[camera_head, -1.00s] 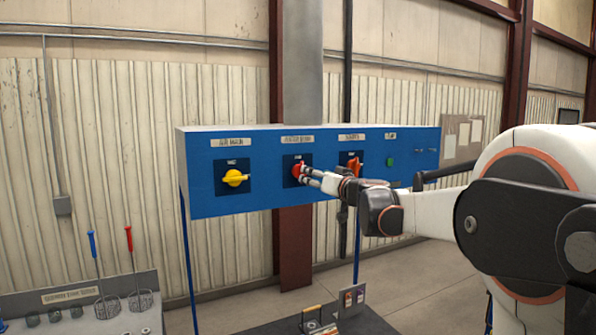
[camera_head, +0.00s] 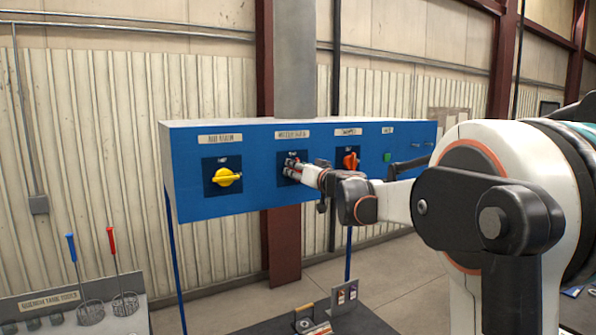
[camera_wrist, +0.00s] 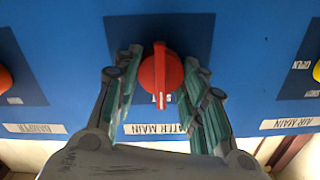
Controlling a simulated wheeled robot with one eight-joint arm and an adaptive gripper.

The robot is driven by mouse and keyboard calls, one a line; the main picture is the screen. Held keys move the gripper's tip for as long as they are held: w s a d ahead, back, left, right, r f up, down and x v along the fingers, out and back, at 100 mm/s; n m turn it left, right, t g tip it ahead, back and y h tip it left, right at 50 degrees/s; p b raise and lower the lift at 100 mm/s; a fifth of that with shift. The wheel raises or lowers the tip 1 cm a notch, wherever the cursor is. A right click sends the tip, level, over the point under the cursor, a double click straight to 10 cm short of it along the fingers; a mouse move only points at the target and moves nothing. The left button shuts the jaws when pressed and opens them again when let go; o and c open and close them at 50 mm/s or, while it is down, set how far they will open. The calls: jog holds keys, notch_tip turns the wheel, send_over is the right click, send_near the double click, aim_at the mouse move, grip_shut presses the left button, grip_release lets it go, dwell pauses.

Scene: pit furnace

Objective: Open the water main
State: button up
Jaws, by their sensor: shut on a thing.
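The blue panel (camera_head: 250,199) has a row of labelled controls. The water main knob is red and round with a raised pointer; in the wrist view the knob (camera_wrist: 160,72) sits between my two fingers, above the upside-down WATER MAIN label (camera_wrist: 157,129). Its pointer runs up and down in that picture, with a white mark at the lower end over partly hidden lettering. My gripper (camera_head: 293,168) is shut on this knob, one finger on each side. In the head view the fingers hide most of it.
The yellow air main knob (camera_head: 227,177) is to the left on the panel. The orange-red damper knob (camera_head: 350,160) and a green button (camera_head: 387,156) are to the right. Below stand a dark table (camera_head: 318,325) and a rack of ladle-like tools (camera_head: 119,270).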

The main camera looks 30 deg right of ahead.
jog(key=shift+c, duration=0.2)
jog(key=m+b, duration=0.2)
jog(key=m, duration=0.2)
jog(key=shift+f+m+b, duration=0.15)
jog(key=shift+m+b, duration=0.15)
jog(key=shift+m, duration=0.1)
jog(key=m+b, duration=0.1)
jog(key=m, duration=0.3)
jog(key=shift+d+m+b, duration=0.1)
jog(key=shift+m+b, duration=0.2)
jog(key=m+b, duration=0.1)
jog(key=m, duration=0.3)
jog(key=shift+f+m, duration=0.1)
jog(key=shift+m, duration=0.2)
jog(key=shift+m+b, duration=0.5)
jog(key=shift+m, duration=1.4)
jog(key=o, duration=1.1)
